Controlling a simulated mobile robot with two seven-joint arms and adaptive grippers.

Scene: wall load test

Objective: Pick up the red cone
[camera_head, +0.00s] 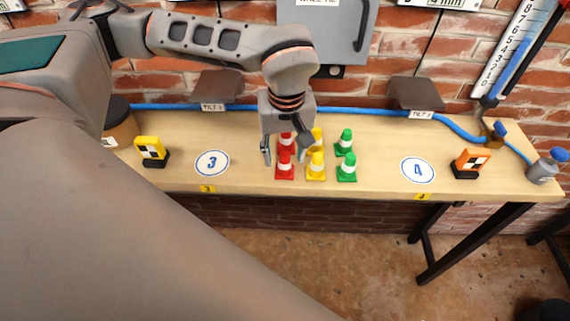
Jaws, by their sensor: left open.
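Two red cones with white bands stand on the wooden table in the head view: a front one (284,167) and a back one (286,142), partly hidden by my gripper. My left gripper (284,158) points down over the red cones. Its fingers are spread, one left of the red cones and one to their right near the yellow cones. I cannot tell whether a finger touches a cone. Two yellow cones (316,167) and two green cones (347,168) stand to the right, all upright. My right gripper is not in view.
Round markers "3" (212,163) and "4" (418,170) lie on the table (380,186). A yellow target block (151,151) stands left, an orange one (470,163) right. A blue hose (365,110) runs along the brick wall.

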